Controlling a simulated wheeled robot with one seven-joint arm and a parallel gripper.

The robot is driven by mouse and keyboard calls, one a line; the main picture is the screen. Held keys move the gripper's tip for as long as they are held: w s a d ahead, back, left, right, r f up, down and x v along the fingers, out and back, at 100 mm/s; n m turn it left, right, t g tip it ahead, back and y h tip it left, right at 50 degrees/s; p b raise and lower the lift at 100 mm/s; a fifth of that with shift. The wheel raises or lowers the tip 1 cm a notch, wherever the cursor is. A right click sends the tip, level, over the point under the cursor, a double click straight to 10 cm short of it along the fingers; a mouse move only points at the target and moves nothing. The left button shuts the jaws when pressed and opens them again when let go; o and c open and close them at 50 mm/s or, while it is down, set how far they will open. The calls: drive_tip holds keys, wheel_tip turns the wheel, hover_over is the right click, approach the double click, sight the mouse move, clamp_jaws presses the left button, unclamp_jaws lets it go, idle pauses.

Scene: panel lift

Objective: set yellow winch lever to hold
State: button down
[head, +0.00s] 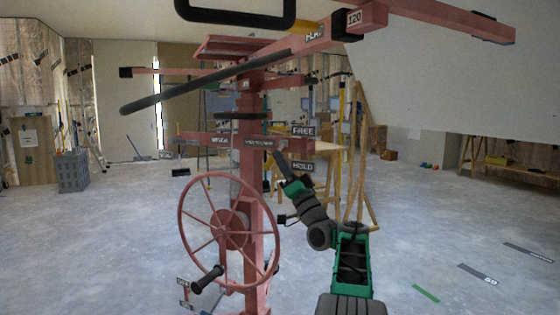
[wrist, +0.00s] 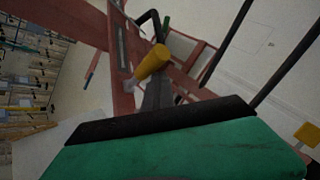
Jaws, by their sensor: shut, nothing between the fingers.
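The yellow lever grip (wrist: 152,62) shows in the wrist view, sticking out from the red frame of the lift, just past the tip of my gripper (wrist: 157,88). I cannot tell whether they touch. In the head view my gripper (head: 278,160) is shut and empty, beside the lift's red mast (head: 253,185). A FREE label (head: 303,131) sits above a HOLD label (head: 303,166), just right of the gripper. The yellow lever cannot be clearly made out in the head view, so I cannot tell which label it stands at.
A large red handwheel (head: 230,228) with a black crank handle (head: 207,279) is left of my arm. Red arms and a long black bar (head: 205,82) cross above. A wooden stand (head: 362,170) is behind. The floor at right is mostly clear.

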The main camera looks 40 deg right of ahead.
drive_tip(key=shift+w+d+f+m+h, duration=0.1)
drive_tip(key=shift+d+f+m+h, duration=0.05)
drive_tip(key=shift+f, duration=0.25)
drive_tip(key=shift+w+d+f+m+h, duration=0.1)
drive_tip(key=shift+f+m+h, duration=0.05)
drive_tip(key=shift+f, duration=0.2)
wheel_tip(320, 180, up, 4)
drive_tip(key=s, duration=0.2)
drive_tip(key=s+d+f+p, duration=0.1)
drive_tip(key=s+d+f, duration=0.3)
drive_tip(key=s+f, duration=0.1)
drive_tip(key=shift+s+d+f+p, duration=0.25)
drive_tip(key=shift+s+f+p, duration=0.1)
drive_tip(key=shift+f, duration=0.25)
